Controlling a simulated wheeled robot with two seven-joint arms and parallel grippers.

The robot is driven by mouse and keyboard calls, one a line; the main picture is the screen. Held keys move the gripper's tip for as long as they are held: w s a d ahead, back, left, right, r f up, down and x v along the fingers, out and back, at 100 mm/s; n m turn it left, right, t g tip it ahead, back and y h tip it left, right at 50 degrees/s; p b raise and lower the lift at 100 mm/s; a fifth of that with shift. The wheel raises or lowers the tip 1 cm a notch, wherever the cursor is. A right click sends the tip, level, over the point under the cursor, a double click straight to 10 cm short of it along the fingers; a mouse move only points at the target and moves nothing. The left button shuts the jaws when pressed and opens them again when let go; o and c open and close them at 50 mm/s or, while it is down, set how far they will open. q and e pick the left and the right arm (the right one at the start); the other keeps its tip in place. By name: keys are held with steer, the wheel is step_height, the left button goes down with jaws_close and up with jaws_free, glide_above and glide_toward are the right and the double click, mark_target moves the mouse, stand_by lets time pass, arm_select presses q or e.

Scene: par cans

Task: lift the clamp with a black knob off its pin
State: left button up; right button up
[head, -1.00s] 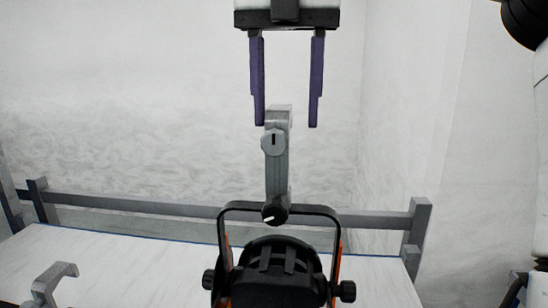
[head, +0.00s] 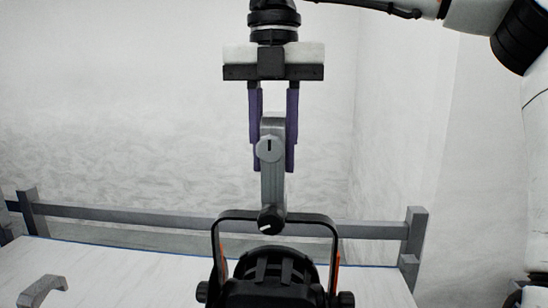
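The grey clamp (head: 273,185) stands upright in the middle of the head view, with a round grey disc on its upper part. Its black knob (head: 270,219), with a white mark, is at its lower end. Below it are the black yoke (head: 318,217) and the black par can (head: 268,290). My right gripper (head: 273,170) comes down from above, its purple fingers on both sides of the clamp's upper part. The fingers look shut on it. The pin is hidden. My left gripper is out of view.
A pale tabletop (head: 110,275) lies below, with a grey rail (head: 130,215) and posts along its back. Another grey hooked piece (head: 42,288) shows at the lower left. Pale walls stand behind; the space on both sides of the clamp is clear.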

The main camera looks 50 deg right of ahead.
mark_target(274, 116)
jaws_close()
steer(key=shift+r, duration=0.15)
steer(key=shift+r, duration=0.35)
step_height(274, 116, up, 9)
steer(key=p, duration=0.4)
steer(key=shift+f+b, duration=1.9)
steer(key=shift+f, duration=0.85)
